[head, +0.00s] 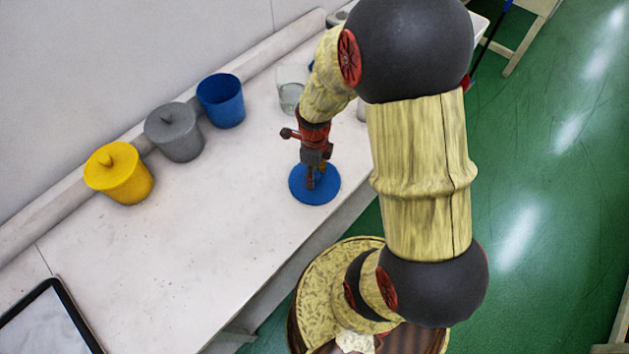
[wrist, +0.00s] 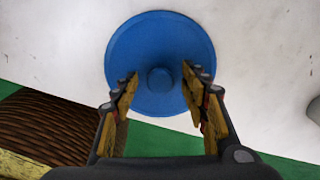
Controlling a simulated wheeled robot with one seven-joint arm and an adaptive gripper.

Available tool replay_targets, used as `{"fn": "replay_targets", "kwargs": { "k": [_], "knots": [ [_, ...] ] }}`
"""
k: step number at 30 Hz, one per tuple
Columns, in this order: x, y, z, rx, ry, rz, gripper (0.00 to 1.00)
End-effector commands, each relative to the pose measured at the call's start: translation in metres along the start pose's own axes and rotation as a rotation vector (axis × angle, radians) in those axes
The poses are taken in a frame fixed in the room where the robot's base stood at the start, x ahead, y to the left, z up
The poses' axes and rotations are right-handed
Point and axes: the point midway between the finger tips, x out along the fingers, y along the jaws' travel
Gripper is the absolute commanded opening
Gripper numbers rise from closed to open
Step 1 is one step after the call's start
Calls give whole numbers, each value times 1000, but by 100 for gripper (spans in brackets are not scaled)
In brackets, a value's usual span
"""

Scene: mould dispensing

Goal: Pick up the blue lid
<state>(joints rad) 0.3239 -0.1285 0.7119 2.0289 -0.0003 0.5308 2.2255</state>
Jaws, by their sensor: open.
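The blue lid (head: 302,194) lies flat on the white bench near its front edge. In the wrist view the lid (wrist: 160,38) is a round disc with a small round knob (wrist: 160,79) at its middle. My gripper (wrist: 160,84) is open, with one finger on each side of the knob and a gap to each. In the head view my gripper (head: 314,181) points down over the lid and hides part of it. The knob is hidden there.
A blue pot without a lid (head: 221,102), a lidded grey pot (head: 174,133) and a lidded yellow pot (head: 120,174) stand along the wall. A clear glass (head: 291,88) stands behind my arm. A black-edged tray (head: 48,322) lies at lower left. The bench middle is clear.

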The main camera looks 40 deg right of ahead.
Motion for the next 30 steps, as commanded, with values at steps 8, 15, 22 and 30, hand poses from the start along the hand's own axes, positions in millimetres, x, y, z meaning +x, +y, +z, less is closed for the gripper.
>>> {"fn": "replay_targets", "kwargs": {
  "k": [8,15,22,30],
  "knots": [
    [1,0,0,0,-1,-1,42],
    [1,0,0,0,-1,-1,28],
    [1,0,0,0,-1,-1,15],
    [1,0,0,0,-1,-1,0]
  ]
}}
